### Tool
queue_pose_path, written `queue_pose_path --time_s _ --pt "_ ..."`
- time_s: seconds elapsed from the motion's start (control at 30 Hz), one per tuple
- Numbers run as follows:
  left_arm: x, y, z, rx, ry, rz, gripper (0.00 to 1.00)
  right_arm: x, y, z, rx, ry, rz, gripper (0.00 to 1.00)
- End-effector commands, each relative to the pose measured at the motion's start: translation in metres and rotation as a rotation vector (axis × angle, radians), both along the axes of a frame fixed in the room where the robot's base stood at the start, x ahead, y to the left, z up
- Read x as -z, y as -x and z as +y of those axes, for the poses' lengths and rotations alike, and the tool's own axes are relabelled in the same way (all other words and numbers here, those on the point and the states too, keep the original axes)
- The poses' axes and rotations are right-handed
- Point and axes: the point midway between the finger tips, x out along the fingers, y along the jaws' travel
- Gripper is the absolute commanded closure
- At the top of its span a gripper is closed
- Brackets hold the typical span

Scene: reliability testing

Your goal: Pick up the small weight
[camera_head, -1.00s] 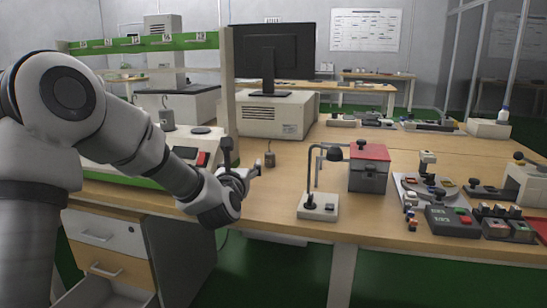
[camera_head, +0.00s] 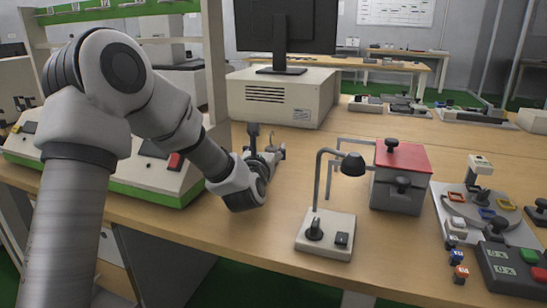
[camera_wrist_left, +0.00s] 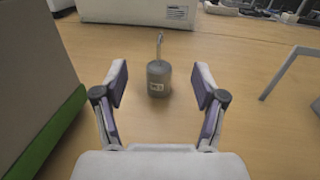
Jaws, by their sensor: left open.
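The small weight (camera_wrist_left: 158,80) is a dark grey cylinder with a pale label and a thin hook standing up from its top. It stands upright on the wooden table in the left wrist view, ahead of my left gripper and centred between its fingers. My left gripper (camera_head: 270,153) is open, with its two fingers spread apart to either side of the weight's line and nothing held. In the head view the gripper is low over the table and I cannot make out the weight clearly behind it.
A desk lamp (camera_head: 325,232) and a grey box with a red lid (camera_head: 402,178) stand right of my gripper. A white and green console (camera_head: 150,178) is on the left. A beige case (camera_head: 280,97) under a monitor (camera_head: 285,25) stands behind. Small devices crowd the right.

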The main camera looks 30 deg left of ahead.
Motion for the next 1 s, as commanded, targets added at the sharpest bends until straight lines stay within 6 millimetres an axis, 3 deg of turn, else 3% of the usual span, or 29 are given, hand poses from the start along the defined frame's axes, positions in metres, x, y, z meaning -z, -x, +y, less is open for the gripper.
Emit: queue_pose_path --time_s 0.03,0.13,0.6,0.83,1.0 --pt "0.020 0.000 0.000 -0.001 0.001 0.004 0.30 0.009 0.000 0.000 0.000 0.000 0.000 0.34" --pt "0.037 -0.001 0.001 0.000 -0.001 0.001 0.30 0.014 0.000 0.000 0.000 0.000 0.000 0.34" --pt "0.031 -0.067 0.028 -0.001 0.000 -0.002 0.30 0.020 0.000 0.000 0.000 0.000 -0.001 0.34" --pt "0.030 -0.070 0.029 0.000 0.001 0.000 0.30 0.019 0.000 0.000 0.000 0.000 -0.001 0.34" --pt "0.030 -0.070 0.029 0.000 0.001 0.000 0.90 0.019 0.000 0.000 0.000 0.000 -0.001 0.34"
